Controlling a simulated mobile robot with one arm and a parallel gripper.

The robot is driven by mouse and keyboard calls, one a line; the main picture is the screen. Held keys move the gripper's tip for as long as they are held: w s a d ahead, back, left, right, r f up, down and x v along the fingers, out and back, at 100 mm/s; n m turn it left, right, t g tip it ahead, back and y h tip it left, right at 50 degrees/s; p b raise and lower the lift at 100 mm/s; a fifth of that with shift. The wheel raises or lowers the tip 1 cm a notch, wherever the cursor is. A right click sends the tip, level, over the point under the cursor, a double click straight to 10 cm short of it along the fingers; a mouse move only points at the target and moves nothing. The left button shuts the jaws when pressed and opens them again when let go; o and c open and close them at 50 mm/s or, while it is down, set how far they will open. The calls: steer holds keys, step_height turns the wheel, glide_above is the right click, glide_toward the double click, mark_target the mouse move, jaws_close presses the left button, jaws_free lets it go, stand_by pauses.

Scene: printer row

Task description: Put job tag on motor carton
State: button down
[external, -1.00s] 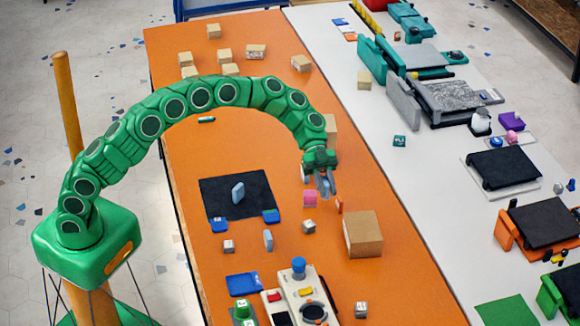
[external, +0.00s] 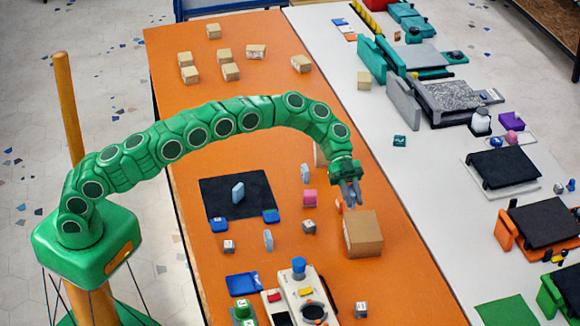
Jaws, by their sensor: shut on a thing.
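The motor carton, a large plain brown box (external: 363,235), stands on the orange table right of centre. My gripper (external: 351,196) points down just above the carton's back left edge. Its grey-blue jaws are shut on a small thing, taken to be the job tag. The tag is too small and too hidden by the fingers to make out. A small orange-red piece (external: 339,205) shows just left of the fingertips; I cannot tell whether it touches them.
A pink block (external: 309,198), a grey cube (external: 309,227) and light blue upright pieces (external: 305,173) stand left of the carton. A control console (external: 300,295) is in front. Several small cartons (external: 230,72) are at the back. A row of printers (external: 503,168) lines the white table.

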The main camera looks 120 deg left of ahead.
steer(key=shift+w+a+f, duration=0.35)
steer(key=shift+w+f, duration=0.2)
steer(key=shift+f, duration=0.25)
steer(key=shift+w+a+f, duration=0.35)
steer(key=shift+w+f, duration=0.25)
steer(key=shift+f, duration=0.25)
steer(key=shift+w+a+f, duration=0.35)
steer(key=shift+w+f, duration=0.2)
steer(key=shift+f, duration=0.25)
steer(key=shift+w+a+f, duration=0.1)
steer(key=shift+w+f, duration=0.1)
steer(key=shift+f, duration=1.55)
steer(key=shift+f, duration=0.15)
steer(key=c, duration=1)
jaws_free()
steer(key=shift+r, duration=0.2)
steer(key=shift+v, duration=3.7)
